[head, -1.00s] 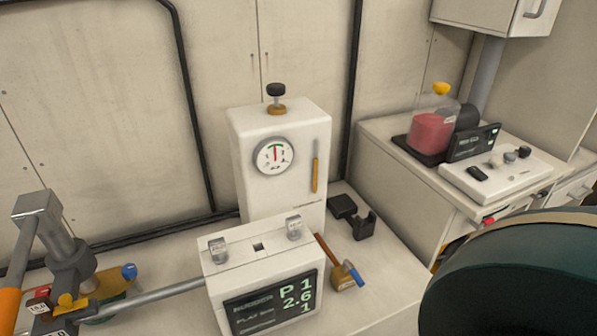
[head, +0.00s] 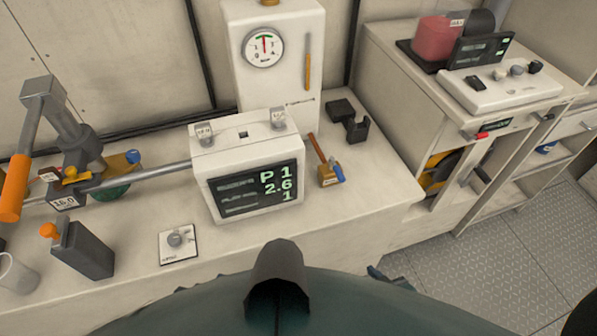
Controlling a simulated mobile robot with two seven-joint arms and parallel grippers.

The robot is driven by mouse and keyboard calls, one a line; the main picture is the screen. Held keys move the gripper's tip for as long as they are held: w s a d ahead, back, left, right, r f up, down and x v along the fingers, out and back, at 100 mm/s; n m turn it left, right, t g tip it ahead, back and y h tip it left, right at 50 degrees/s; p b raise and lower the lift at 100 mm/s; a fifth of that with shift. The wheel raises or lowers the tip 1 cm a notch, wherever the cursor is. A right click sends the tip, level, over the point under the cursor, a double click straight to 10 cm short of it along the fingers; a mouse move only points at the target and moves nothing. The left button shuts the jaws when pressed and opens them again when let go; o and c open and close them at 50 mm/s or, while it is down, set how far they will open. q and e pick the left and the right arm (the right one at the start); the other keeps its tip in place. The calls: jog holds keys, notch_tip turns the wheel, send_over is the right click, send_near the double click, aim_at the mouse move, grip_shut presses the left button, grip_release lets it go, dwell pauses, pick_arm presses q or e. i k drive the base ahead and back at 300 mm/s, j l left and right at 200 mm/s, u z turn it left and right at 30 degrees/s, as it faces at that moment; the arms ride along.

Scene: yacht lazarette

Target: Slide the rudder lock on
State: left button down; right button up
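I cannot tell for sure which part is the rudder lock. On the left of the bench, a grey lever assembly (head: 75,150) has an orange grip (head: 14,190), a yellow knob and a tag reading 16.0. A grey bar (head: 165,177) runs from it to the white display box (head: 205,160). A brass block (head: 328,176) with a brown handle and a blue knob lies right of that box. A small dark shape (head: 385,278) at the bench's front edge may be part of my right gripper; its fingers are not clear. My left gripper is not in view.
A white gauge cabinet (head: 285,80) stands behind the display box. Black brackets (head: 355,128) lie to its right. The bench's right front is clear.

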aim_at(58, 233)
jog(key=u, duration=1.7)
